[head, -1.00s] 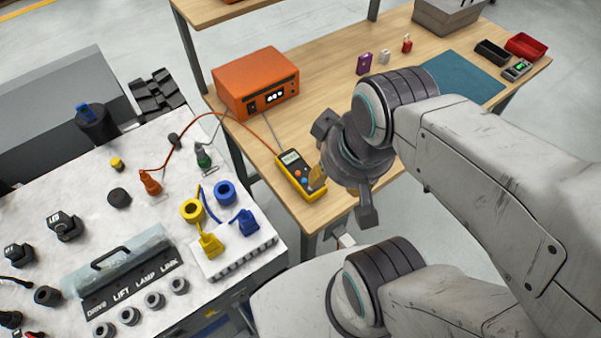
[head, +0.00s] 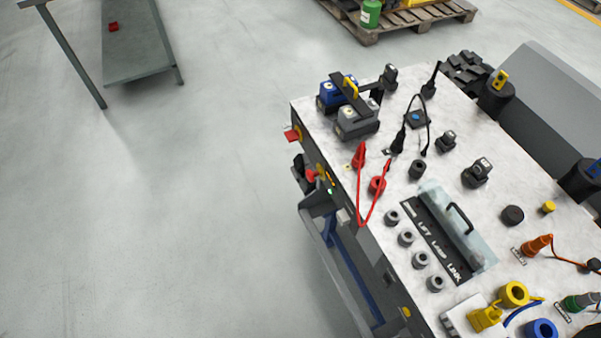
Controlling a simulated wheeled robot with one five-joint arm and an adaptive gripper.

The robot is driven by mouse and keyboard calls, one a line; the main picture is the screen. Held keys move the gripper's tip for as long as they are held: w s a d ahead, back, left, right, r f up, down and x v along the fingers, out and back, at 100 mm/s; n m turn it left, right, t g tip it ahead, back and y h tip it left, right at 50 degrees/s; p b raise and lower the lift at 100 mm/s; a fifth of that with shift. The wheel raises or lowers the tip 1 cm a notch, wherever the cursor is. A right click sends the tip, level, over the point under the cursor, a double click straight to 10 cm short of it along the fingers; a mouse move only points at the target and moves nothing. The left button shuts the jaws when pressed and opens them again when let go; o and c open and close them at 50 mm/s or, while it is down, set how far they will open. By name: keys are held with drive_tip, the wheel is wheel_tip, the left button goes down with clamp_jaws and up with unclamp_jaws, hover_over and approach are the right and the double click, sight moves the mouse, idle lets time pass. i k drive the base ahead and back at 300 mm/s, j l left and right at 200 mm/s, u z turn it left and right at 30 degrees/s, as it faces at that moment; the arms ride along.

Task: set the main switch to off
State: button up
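The tracked carrier's pale deck (head: 455,105) fills the right half of the head view. On its left side wall a red handle (head: 291,135) sits on a yellow plate near the far corner. Nearer along the same wall is a second red part (head: 311,176) beside dark fittings, with a small green light below it. Both are small and seen edge-on; I cannot tell which is the main switch or how it is set. My gripper and arm are out of view.
The deck carries blue and grey battery-like blocks (head: 352,118), red cables (head: 360,190) and a panel (head: 435,235) lettered LIFT, LAMP, LINK. Grey floor (head: 190,220) left of the carrier is clear. A metal table (head: 135,40) stands at the upper left, a pallet (head: 410,22) at the top.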

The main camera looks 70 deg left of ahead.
sight(292, 135)
drive_tip(key=u, duration=2.35)
drive_tip(key=i+j, duration=0.35)
drive_tip(key=j, duration=0.2)
drive_tip(key=i+j+z, duration=0.15)
drive_tip(key=i+j, duration=0.2)
drive_tip(key=j, duration=0.25)
drive_tip(key=i+j, duration=0.3)
drive_tip(key=j, duration=0.3)
drive_tip(key=i+j+z, duration=0.1)
drive_tip(key=i+j, duration=0.2)
drive_tip(key=j, duration=0.3)
drive_tip(key=i+j+z, duration=0.1)
drive_tip(key=i+j, duration=0.2)
drive_tip(key=j, duration=0.3)
drive_tip(key=i+j, duration=0.3)
drive_tip(key=j, duration=0.35)
drive_tip(key=i+j+z, duration=0.1)
drive_tip(key=i+j, duration=0.15)
drive_tip(key=j, duration=0.4)
drive_tip(key=i+j+z, duration=0.1)
drive_tip(key=i+j, duration=0.15)
drive_tip(key=j, duration=0.45)
